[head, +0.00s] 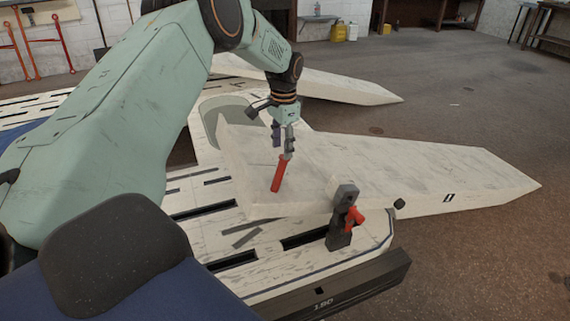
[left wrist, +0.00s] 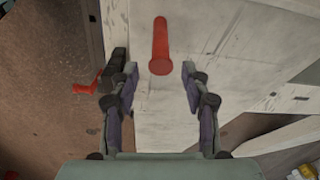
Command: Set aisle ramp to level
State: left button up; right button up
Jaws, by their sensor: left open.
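A red handle (head: 280,174) stands up, slightly tilted, from a white, worn ramp-like slab (head: 420,168) that tapers to a point at the right. My left gripper (head: 284,146) is open at the handle's upper end, pointing down. In the left wrist view the red handle (left wrist: 161,47) lies just ahead of and between the open fingertips (left wrist: 160,72), with space on both sides. I cannot tell whether the fingers touch it. No level mark shows clearly. My right gripper is not in view.
A dark upright bracket (head: 341,225) with a red lever (head: 354,217) stands on the slotted white deck (head: 270,245), right of the handle. A second white tapered slab (head: 330,85) lies behind. The brown floor (head: 470,90) at the right is mostly clear. Yellow containers (head: 345,32) stand far back.

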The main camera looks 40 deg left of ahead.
aim_at(283, 166)
pick_arm(q)
jog(key=shift+s+f, duration=0.2)
jog(key=shift+f, duration=0.25)
jog(key=f, duration=0.2)
jog(key=f+b, duration=0.1)
jog(key=f, duration=0.1)
jog(key=f+b, duration=0.1)
jog(key=shift+w+a+f, duration=0.15)
jog(key=shift+w+f, duration=0.25)
jog(key=shift+s+f+b, duration=0.25)
jog(key=shift+f+b, duration=0.05)
jog(key=shift+f, duration=0.15)
jog(key=shift+w+f, duration=0.3)
jog(key=shift+s+r, duration=0.15)
jog(key=shift+s, duration=0.05)
jog(key=c, duration=0.3)
grip_shut()
